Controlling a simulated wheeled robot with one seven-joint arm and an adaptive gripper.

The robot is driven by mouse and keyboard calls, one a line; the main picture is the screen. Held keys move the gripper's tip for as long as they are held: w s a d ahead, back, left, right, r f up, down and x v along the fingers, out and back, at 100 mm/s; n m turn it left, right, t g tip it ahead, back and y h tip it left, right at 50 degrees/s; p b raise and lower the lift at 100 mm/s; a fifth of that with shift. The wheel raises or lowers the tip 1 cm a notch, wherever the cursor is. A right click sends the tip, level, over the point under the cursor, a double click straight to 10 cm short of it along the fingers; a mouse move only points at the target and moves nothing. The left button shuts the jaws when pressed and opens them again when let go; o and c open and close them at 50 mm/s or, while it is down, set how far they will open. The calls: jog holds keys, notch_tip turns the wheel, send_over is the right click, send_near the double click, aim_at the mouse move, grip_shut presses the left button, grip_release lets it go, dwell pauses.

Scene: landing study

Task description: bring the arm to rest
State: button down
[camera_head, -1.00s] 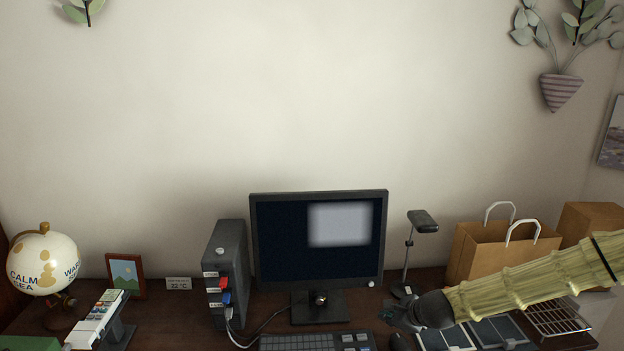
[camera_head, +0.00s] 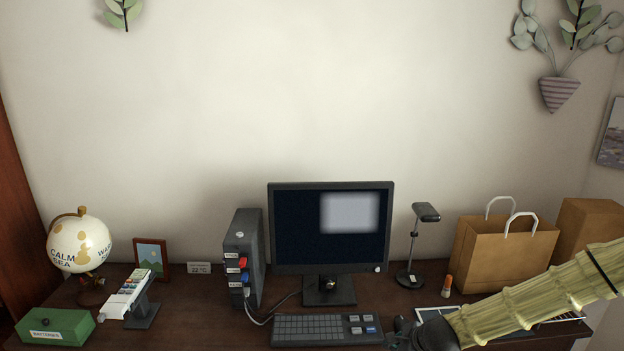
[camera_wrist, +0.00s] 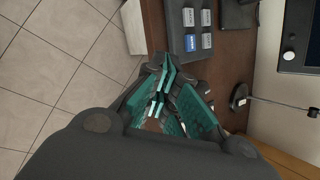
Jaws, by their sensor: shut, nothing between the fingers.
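My arm reaches in from the right edge of the head view, its straw-coloured sleeve sloping down to the left. My gripper (camera_head: 400,338) is at its dark end, low over the front of the desk, just right of the keyboard (camera_head: 312,330). In the wrist view my gripper (camera_wrist: 163,85) shows dark links and teal pads, with the fingers together and nothing between them. The keyboard's key block (camera_wrist: 197,30) lies beyond the fingertips there. In the head view the fingertips are small and partly cut by the lower edge.
The monitor (camera_head: 331,225), lamp (camera_head: 411,250), paper bag (camera_head: 500,255) and small orange-capped bottle (camera_head: 447,287) stand behind my gripper. The computer tower (camera_head: 245,258), globe (camera_head: 79,243) and green box (camera_head: 55,327) are further left. Tiled floor (camera_wrist: 60,70) is open beside the desk.

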jog(key=s+a+f+n+g, duration=0.1)
jog(key=s+a+f+n, duration=0.1)
jog(key=s+f+n, duration=0.3)
jog(key=s+a+f+n+g, duration=0.1)
jog(key=s+a+f, duration=0.1)
jog(key=s+f, duration=0.3)
jog(key=s+d+f+n+g+h, duration=0.1)
jog(key=s+n, duration=0.4)
jog(key=s, duration=0.5)
jog(key=s+d+f+n+g+h, duration=0.1)
jog(key=s+n, duration=0.4)
jog(key=s, duration=0.6)
jog(key=s+d+f+n+g+h, duration=0.1)
jog(key=s+f+n, duration=0.4)
jog(key=s, duration=0.6)
jog(key=shift+s+d+g, duration=0.15)
jog(key=shift+d+g, duration=0.35)
jog(key=shift+g, duration=0.4)
jog(key=shift+a+f, duration=0.1)
